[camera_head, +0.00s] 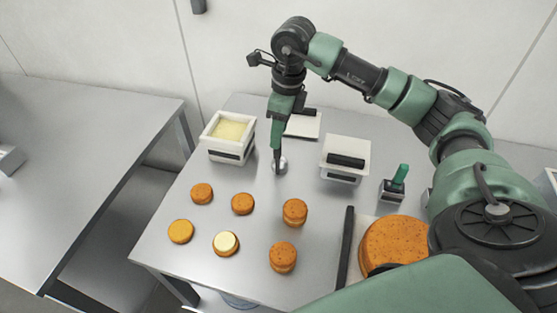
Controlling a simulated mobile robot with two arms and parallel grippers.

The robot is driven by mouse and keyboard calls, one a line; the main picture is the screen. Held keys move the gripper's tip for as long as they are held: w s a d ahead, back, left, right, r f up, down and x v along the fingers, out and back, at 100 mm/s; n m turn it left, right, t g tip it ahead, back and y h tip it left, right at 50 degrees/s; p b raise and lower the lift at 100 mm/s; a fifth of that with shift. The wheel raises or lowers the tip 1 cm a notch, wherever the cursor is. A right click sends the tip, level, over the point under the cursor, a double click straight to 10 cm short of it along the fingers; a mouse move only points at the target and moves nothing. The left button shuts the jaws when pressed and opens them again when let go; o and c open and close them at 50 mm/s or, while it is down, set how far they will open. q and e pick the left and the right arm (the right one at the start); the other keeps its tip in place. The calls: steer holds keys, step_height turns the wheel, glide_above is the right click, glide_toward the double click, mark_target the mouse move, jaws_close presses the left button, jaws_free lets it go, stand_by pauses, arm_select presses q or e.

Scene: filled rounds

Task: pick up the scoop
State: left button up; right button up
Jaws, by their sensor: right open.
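A small round silver thing (281,166), which looks like the bowl of the scoop, lies on the steel table (200,258). Its handle is not clearly seen; my right gripper covers part of that spot. My right gripper (277,158) points down with its dark fingertips right at the silver bowl. It is open, and I cannot tell whether it touches the scoop. My left gripper is not in view.
A white tub of pale yellow filling (214,145), a flat white plate (304,126) and a white box (346,150) stand behind. A green-handled tool (401,174) stands in a holder. Several round cakes (242,204) and a large cake (388,250) are in front.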

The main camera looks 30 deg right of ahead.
mark_target(276, 157)
steer(key=shift+w+d+f, duration=0.1)
steer(key=shift+w+f, duration=0.1)
steer(key=shift+f, duration=0.25)
steer(key=shift+w+f+p, duration=0.15)
steer(key=shift+f+p, duration=0.35)
steer(key=shift+f, duration=0.4)
steer(key=shift+f+p, duration=0.3)
steer(key=f+p, duration=0.2)
steer(key=f, duration=0.1)
steer(key=shift+w+f, duration=0.3)
steer(key=shift+w, duration=0.05)
steer(key=shift+w+f, duration=0.1)
steer(key=shift+f, duration=0.5)
steer(key=shift+r, duration=0.1)
jaws_close()
